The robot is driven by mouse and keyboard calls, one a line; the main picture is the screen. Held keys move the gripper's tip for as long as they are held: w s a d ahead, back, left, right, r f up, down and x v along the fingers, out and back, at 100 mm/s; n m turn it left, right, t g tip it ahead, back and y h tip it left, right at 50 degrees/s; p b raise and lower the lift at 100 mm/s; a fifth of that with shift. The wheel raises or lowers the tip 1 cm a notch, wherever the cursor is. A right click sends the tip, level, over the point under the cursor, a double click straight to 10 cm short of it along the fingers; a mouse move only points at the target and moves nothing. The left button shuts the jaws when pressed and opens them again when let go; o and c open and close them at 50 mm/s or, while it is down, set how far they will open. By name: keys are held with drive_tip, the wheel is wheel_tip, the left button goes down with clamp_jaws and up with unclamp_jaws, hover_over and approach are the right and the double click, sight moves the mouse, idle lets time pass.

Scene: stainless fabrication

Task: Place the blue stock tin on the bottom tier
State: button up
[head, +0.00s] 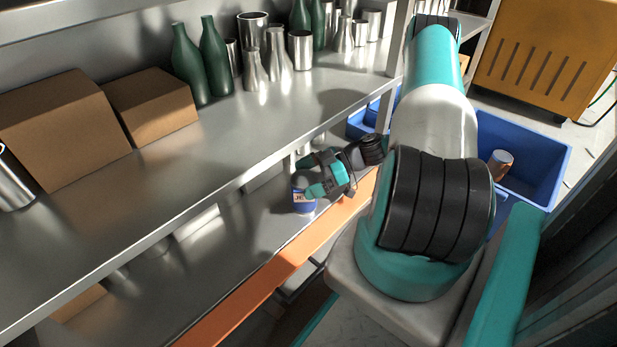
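The blue stock tin (304,206), with a pale label band, is near the front edge of the lower shelf (240,232). My gripper (309,176) reaches in from the right, under the upper shelf, with its teal fingers at the tin. One finger covers part of the tin's near side; the other is at its upper far side. The tin looks upright. The fingers hide much of it, so I cannot tell whether they press on it. I also cannot tell whether its base touches the shelf.
The upper shelf (215,150) holds cardboard boxes (62,130), green bottles (216,60) and several metal vessels. An orange beam (285,262) edges the lower shelf. A blue bin (535,180) with a metal cup (500,162) stands right. An orange cabinet (545,55) is behind.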

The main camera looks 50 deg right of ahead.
drive_tip(key=shift+r, duration=0.1)
drive_tip(key=shift+s+d+r, duration=0.1)
drive_tip(key=shift+d+r, duration=0.05)
drive_tip(key=shift+r, duration=0.05)
drive_tip(key=p+v, duration=0.6)
drive_tip(key=v, duration=0.5)
drive_tip(key=shift+s+d, duration=0.2)
